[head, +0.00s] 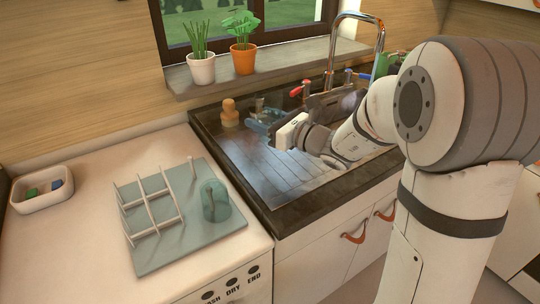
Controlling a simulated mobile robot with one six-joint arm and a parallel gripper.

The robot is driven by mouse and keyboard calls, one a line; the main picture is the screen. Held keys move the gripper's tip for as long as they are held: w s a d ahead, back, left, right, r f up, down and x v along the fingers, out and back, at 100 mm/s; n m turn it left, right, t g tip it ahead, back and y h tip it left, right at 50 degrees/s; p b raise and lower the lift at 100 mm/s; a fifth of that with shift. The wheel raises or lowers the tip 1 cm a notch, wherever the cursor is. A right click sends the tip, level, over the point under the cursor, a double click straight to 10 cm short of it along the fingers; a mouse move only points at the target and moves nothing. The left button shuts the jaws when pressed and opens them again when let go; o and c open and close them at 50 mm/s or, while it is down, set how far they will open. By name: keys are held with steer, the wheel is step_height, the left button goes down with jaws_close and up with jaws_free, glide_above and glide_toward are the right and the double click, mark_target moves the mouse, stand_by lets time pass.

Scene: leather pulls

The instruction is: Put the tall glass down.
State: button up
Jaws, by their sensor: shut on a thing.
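My gripper (273,127) is over the back left part of the sink unit, at the end of my arm, which reaches in from the right. It is shut on a small, bluish, clear thing that I take to be the tall glass (259,113). The glass is small and partly hidden by the gripper, so its tilt and its gap to the surface below cannot be told. A different, teal clear glass (215,202) stands on the grey-blue mat (160,262) at the left.
A white rack (150,208) and a peg (193,172) stand on the mat. The ribbed drainboard (290,178) is clear. A wooden bottle-shaped thing (230,113) stands behind it. The chrome tap (333,50) rises at the back. A white tray (42,204) lies far left.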

step_height(320, 180, down, 8)
steer(key=shift+r+b, duration=0.15)
steer(key=shift+b, duration=0.2)
steer(key=o, duration=1.1)
steer(key=shift+f, duration=0.2)
steer(key=shift+r, duration=0.1)
steer(key=v, duration=0.7)
steer(key=shift+s+d, duration=0.25)
steer(key=shift+s, duration=0.1)
